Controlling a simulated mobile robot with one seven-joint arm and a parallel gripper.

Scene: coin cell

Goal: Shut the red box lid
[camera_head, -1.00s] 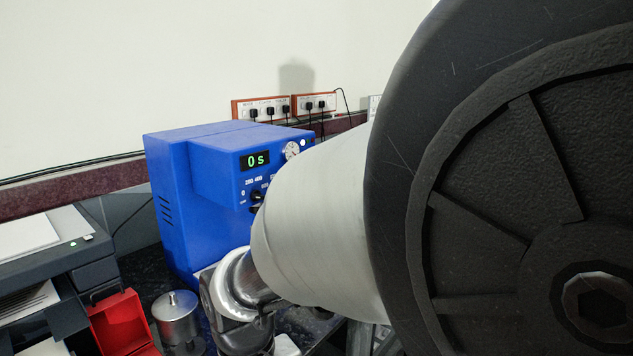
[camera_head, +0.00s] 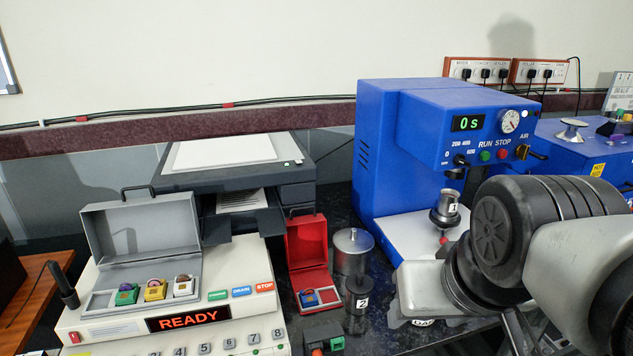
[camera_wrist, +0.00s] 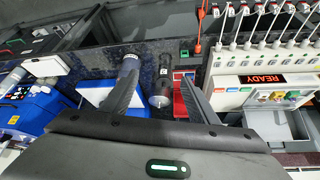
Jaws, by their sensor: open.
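The red box (camera_head: 307,276) stands on the dark bench in the head view, left of the metal pots. Its red lid (camera_head: 306,238) is open and stands up at the back, with a small handle on top. A small blue item (camera_head: 309,298) sits in its base. In the wrist view, part of the red box (camera_wrist: 179,107) shows beside my right-hand finger, which hides some of it. My gripper (camera_wrist: 158,70) is open, with its two dark fingers apart. I cannot make out the fingertips in the head view.
A grey-lidded charger with a READY display (camera_head: 188,318) stands left of the box, and a printer (camera_head: 240,180) behind it. A metal pot (camera_head: 354,250) and a dark cylinder (camera_head: 358,292) stand close right. The blue press (camera_head: 385,150) is farther right.

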